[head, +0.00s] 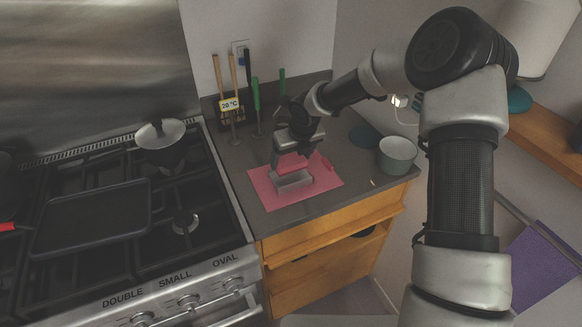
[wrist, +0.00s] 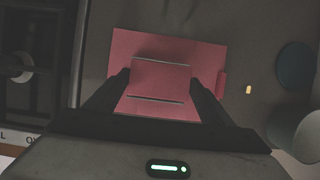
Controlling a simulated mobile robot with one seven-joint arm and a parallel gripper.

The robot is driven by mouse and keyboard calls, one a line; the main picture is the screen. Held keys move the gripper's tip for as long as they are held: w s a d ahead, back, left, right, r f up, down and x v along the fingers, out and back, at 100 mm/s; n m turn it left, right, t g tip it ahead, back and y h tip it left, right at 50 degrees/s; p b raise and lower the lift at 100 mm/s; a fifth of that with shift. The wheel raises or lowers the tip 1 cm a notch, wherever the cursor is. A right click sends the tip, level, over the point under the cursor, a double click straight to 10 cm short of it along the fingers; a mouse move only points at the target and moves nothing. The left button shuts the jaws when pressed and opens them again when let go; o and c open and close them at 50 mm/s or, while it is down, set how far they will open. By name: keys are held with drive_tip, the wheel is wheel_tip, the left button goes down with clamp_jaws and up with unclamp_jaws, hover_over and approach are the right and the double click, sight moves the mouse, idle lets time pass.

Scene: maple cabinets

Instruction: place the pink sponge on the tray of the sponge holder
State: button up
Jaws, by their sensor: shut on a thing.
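The pink sponge (head: 292,164) is gripped between the two fingers of my gripper (head: 291,158). In the wrist view, the sponge (wrist: 160,78) spans the space between both fingertips. The pale grey sponge holder (head: 293,183) stands on a pink mat (head: 262,192), just below the sponge in the head view. I cannot tell whether the sponge touches the holder's tray.
A small pink-red thing (wrist: 221,84) lies at the mat's right edge. A grey-green bowl (head: 397,155) and a dark teal disc (head: 364,135) are to the right. Utensils (head: 233,100) stand at the back wall. The stove, with a pot (head: 161,140), is left.

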sight(292, 163)
drive_tip(key=shift+f, duration=1.75)
drive_tip(key=shift+f, duration=0.1)
drive_tip(key=o, duration=1.2)
drive_tip(key=shift+r, duration=0.35)
drive_tip(key=v, duration=1.1)
drive_tip(key=shift+r+p, duration=0.25)
drive_tip(key=shift+p, duration=0.1)
drive_tip(key=shift+s+d, duration=0.1)
drive_tip(key=shift+s, duration=0.05)
